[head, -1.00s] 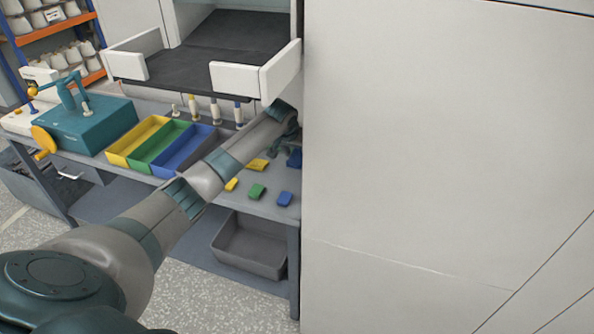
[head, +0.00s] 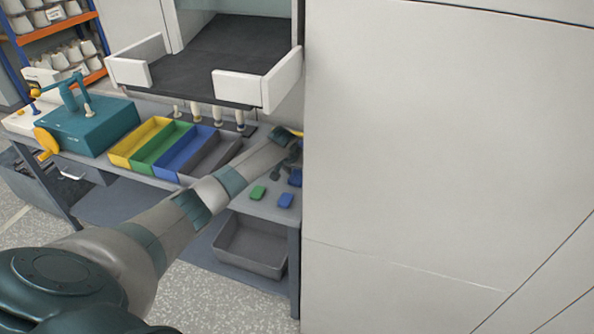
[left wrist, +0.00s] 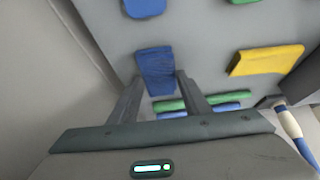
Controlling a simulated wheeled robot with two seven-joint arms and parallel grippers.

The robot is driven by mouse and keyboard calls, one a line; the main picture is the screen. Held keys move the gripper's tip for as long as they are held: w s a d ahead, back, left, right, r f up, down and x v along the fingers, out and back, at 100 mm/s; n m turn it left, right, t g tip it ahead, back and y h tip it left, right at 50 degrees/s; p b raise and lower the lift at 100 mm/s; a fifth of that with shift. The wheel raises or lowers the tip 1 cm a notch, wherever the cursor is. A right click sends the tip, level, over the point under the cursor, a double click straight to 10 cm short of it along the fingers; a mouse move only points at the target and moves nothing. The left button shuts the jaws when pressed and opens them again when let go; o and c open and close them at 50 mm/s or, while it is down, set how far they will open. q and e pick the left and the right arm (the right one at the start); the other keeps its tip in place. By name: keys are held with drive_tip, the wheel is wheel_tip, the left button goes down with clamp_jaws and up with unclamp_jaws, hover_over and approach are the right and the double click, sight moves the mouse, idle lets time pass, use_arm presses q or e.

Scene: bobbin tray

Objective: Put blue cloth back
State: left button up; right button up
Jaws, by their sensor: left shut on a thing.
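My left gripper (left wrist: 158,88) is shut on a blue cloth (left wrist: 156,66), a folded piece between the two fingertips in the left wrist view. In the head view the gripper (head: 289,163) is at the right end of the bench, partly hidden by its own arm, with a blue cloth (head: 296,177) beside it. Another blue cloth (head: 285,200) lies near the front edge next to a green cloth (head: 258,192). The left wrist view also shows a second blue cloth (left wrist: 145,8) and a yellow cloth (left wrist: 268,60). My right gripper is out of view.
A divided tray has yellow (head: 127,159), green, blue (head: 184,170) and grey compartments. A large pale panel (head: 440,150) stands close to the gripper on the right. A white-walled chute (head: 130,74) overhangs the bench. A grey bin (head: 250,262) is below.

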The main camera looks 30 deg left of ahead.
use_arm(q)
drive_tip(key=o, duration=0.9)
drive_tip(key=shift+f, duration=0.1)
drive_tip(key=shift+o, duration=0.2)
drive_tip(key=b+v, duration=0.1)
drive_tip(key=v, duration=1.1)
